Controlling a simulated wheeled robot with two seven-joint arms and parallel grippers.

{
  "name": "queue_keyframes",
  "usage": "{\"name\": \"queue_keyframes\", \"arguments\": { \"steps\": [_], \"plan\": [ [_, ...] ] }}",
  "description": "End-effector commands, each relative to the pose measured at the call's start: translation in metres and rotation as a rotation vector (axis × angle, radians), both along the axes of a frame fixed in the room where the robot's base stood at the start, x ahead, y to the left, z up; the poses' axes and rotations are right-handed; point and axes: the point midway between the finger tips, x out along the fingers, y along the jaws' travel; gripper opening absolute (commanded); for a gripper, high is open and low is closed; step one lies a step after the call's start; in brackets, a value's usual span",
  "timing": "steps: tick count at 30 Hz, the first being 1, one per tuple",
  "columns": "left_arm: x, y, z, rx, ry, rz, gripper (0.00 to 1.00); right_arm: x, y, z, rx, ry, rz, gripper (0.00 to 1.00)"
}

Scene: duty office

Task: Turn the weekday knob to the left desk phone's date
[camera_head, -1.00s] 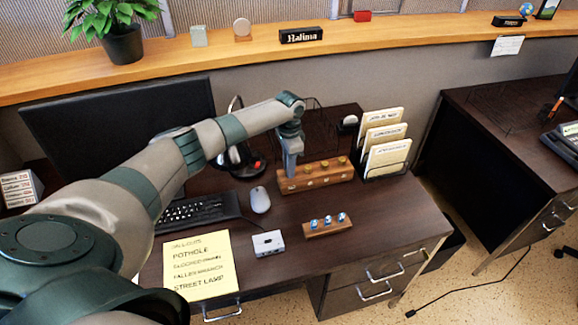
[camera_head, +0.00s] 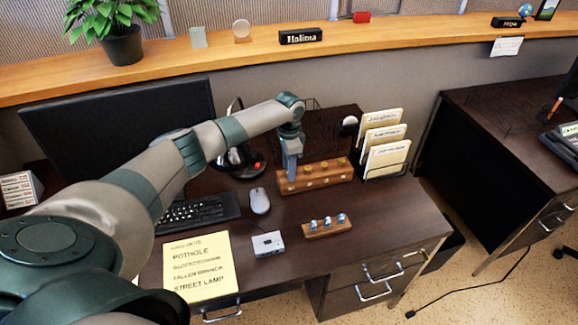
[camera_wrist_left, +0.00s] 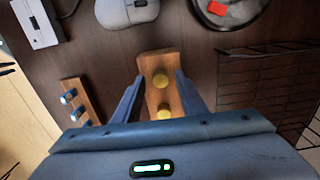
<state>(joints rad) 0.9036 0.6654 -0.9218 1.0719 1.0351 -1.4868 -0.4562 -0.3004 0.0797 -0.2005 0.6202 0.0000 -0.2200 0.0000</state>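A long wooden block (camera_head: 318,182) with yellow knobs on top and pale round marks on its front stands on the dark desk. Contact cannot be told. A smaller wooden block (camera_head: 327,229) carries blue-and-white knobs. Which knob is the weekday one is unreadable. A dark phone (camera_head: 567,138) is at the right edge; its date is unreadable.
A yellow note (camera_head: 200,268), white box (camera_head: 267,243), mouse (camera_head: 259,201) and keyboard (camera_head: 200,210) lie on the desk. A file rack (camera_head: 385,172) stands behind right. A wire basket (camera_wrist_left: 265,85) is beside the block. The desk's front right is clear.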

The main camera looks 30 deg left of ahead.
Motion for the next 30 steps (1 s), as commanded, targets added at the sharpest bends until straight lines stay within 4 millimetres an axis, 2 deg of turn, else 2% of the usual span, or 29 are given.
{"name": "queue_keyframes", "arguments": {
  "steps": [5,11,17,30],
  "plan": [
    [0.0,0.0,0.003,0.0,0.0,0.0,0.38,0.0,0.0,-0.001,0.0,0.0,0.0,0.31],
    [0.001,0.0,0.021,0.0,-0.003,0.0,0.38,0.0,0.0,-0.006,-0.001,0.0,0.0,0.31],
    [0.001,0.0,0.054,0.0,-0.004,-0.001,0.38,0.0,-0.001,-0.014,-0.001,0.0,0.0,0.31],
    [0.001,0.0,0.141,0.0,-0.004,0.0,0.38,0.0,-0.001,-0.033,-0.001,0.0,-0.001,0.31]
  ]
}}
